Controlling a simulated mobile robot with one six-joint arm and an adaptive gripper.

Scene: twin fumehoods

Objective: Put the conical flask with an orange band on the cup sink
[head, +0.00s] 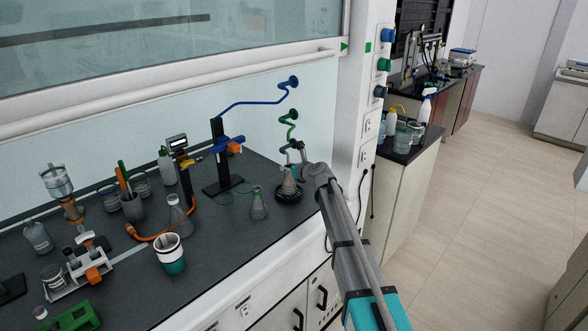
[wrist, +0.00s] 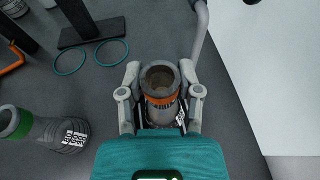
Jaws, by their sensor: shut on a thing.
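The conical flask with an orange band (head: 288,185) is upright at the black round cup sink (head: 289,197), near the right end of the bench in the head view. I cannot tell whether its base touches the sink. My gripper (head: 298,163) is shut on the flask's neck. In the wrist view my gripper (wrist: 160,70) has one finger on each side of the flask (wrist: 161,110), by its orange band. The flask's lower body and the sink are mostly hidden there.
A green-banded flask (head: 258,205) stands just left of the sink; it also shows in the wrist view (wrist: 62,133). A black stand (head: 222,185) with teal rings beside it is behind. A green tap (head: 289,125) curves above the sink. A cup (head: 170,255) and another flask (head: 180,217) stand left.

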